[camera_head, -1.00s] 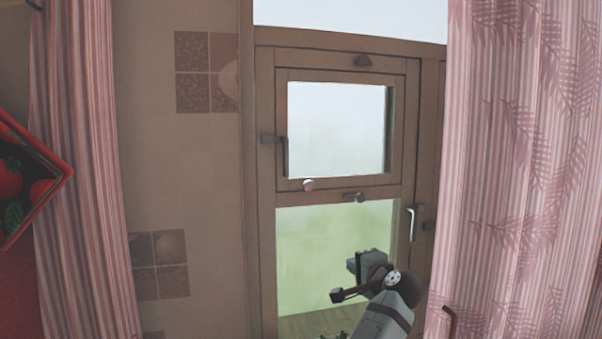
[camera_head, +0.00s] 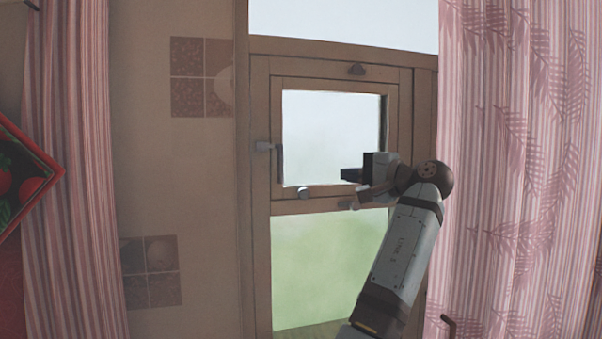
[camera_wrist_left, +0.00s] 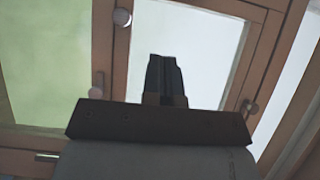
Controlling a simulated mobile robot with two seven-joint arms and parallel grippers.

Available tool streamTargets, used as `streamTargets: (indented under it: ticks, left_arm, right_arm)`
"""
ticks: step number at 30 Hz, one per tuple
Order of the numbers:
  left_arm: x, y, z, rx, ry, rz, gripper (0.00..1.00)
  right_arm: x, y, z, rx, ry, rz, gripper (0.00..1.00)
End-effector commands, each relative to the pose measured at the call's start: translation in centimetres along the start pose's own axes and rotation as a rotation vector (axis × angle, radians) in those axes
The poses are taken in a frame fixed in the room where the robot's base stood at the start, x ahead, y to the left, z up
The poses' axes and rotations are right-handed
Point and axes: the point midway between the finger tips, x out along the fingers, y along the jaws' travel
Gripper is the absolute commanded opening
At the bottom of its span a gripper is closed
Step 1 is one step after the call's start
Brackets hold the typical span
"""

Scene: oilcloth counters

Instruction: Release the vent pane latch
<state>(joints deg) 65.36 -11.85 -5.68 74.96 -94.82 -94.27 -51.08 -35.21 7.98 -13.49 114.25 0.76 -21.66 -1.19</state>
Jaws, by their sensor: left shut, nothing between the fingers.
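The vent pane (camera_head: 332,138) is the small framed pane in the upper part of the wooden window; it looks closed. A dark upright handle (camera_head: 280,160) is on its left side. A round pale knob (camera_head: 304,193) is at its lower left, also in the left wrist view (camera_wrist_left: 122,17). I cannot tell which is the latch. My left gripper (camera_head: 345,174) is shut and empty, before the pane's lower right part, apart from the handle; its fingers show in the left wrist view (camera_wrist_left: 164,62). My right gripper is unseen.
A larger green-tinted pane (camera_head: 325,270) is below. Another fitting (camera_wrist_left: 97,88) is on the rail between the panes. Pink striped curtains hang at left (camera_head: 68,170) and right (camera_head: 520,170). A tomato picture (camera_head: 25,180) is at far left.

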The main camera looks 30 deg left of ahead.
Motion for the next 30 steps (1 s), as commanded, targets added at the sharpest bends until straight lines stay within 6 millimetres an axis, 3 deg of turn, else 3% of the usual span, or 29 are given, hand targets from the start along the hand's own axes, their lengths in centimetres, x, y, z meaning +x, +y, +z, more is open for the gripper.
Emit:
streamTargets:
  ticks: [5,18,24,30]
  left_arm:
    - [1.6,-0.1,0.0,0.001,-0.002,0.001,0.00]
    - [10.5,-0.2,0.2,0.000,-0.002,-0.001,0.00]
    - [12.2,-0.1,2.2,0.000,0.001,0.000,0.00]
    - [12.8,0.1,2.8,0.002,0.000,0.000,0.00]
  right_arm:
    - [-0.2,0.1,-0.2,-0.001,-0.004,0.002,0.00]
    - [-1.6,0.1,-2.6,-0.002,0.003,0.003,0.00]
    - [-2.1,0.2,-3.3,-0.003,0.009,0.006,0.00]
    - [-2.1,0.4,-3.2,-0.001,0.005,0.010,0.00]
